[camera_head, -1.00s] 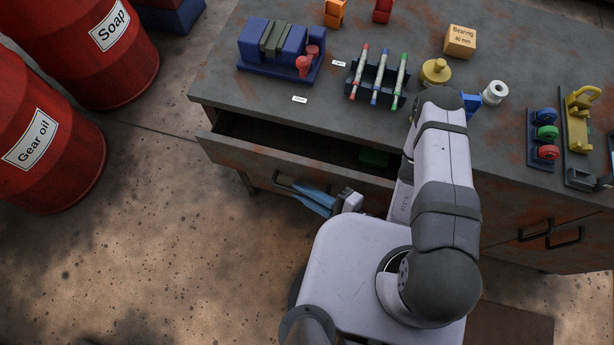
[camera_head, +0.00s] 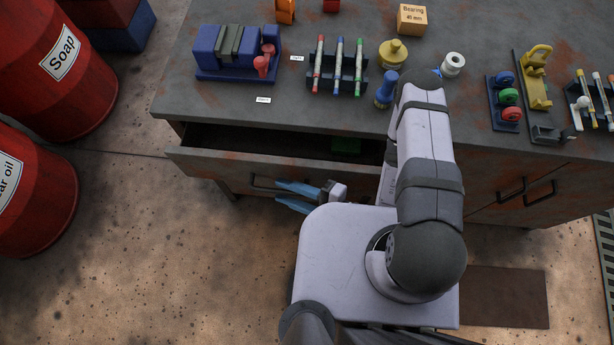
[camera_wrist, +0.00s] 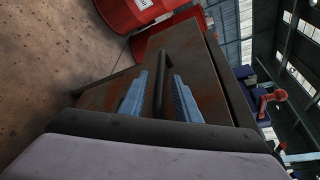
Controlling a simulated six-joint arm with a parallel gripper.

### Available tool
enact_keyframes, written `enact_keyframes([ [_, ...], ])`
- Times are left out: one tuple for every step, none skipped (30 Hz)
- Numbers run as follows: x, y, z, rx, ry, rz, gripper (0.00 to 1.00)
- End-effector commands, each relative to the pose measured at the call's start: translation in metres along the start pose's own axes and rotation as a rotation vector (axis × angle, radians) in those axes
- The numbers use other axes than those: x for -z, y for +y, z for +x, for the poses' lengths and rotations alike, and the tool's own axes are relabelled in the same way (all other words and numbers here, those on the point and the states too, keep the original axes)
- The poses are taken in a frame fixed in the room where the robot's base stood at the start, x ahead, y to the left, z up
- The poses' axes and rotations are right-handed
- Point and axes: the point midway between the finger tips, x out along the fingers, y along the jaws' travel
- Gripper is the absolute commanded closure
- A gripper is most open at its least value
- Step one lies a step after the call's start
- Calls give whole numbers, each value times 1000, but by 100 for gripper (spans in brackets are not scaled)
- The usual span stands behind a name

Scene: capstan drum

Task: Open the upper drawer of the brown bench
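The upper drawer (camera_head: 225,168) of the rusty brown-grey bench (camera_head: 290,115) stands pulled out, its dark inside showing. A green object (camera_head: 345,145) lies in it toward the right. The dark bar handle (camera_head: 262,186) is on the drawer front. My gripper (camera_head: 277,192) is in front of the drawer, its two blue fingers spread apart beside the handle. In the wrist view, the handle (camera_wrist: 159,85) stands between the open fingers (camera_wrist: 158,88) with gaps on both sides. My arm hides the drawer's right end.
A blue vise (camera_head: 235,50), a rack of markers (camera_head: 338,68), a yellow flask (camera_head: 393,53) and a bearing box (camera_head: 411,18) stand on the bench top. Red drums (camera_head: 50,65) stand at the left. The floor (camera_head: 180,270) at front left is clear.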

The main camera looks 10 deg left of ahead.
Motion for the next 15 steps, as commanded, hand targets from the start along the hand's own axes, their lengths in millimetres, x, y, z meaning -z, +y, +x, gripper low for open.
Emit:
enact_keyframes([
  [0, -1, -4, 3, 4, 2, 70],
  [1, -2, -6, 4, 5, 2, 70],
  [0, -2, -8, 4, 5, 2, 70],
  [0, -2, -10, 5, 5, 1, 70],
  [0, -2, -12, 5, 4, 0, 70],
  [0, -2, -14, 7, 4, -2, 70],
  [0, -2, -16, 6, 3, -1, 70],
  [0, -2, -18, 6, 4, 0, 70],
  [0, -2, -20, 6, 3, 1, 70],
  [0, -2, -22, 6, 4, 2, 70],
  [0, -2, -23, 5, 3, 2, 70],
  [0, -2, -26, 6, 3, 2, 70],
  [0, -2, -28, 6, 4, 1, 70],
  [0, -2, -29, 6, 3, 1, 70],
  [0, -2, -32, 6, 4, 0, 70],
])
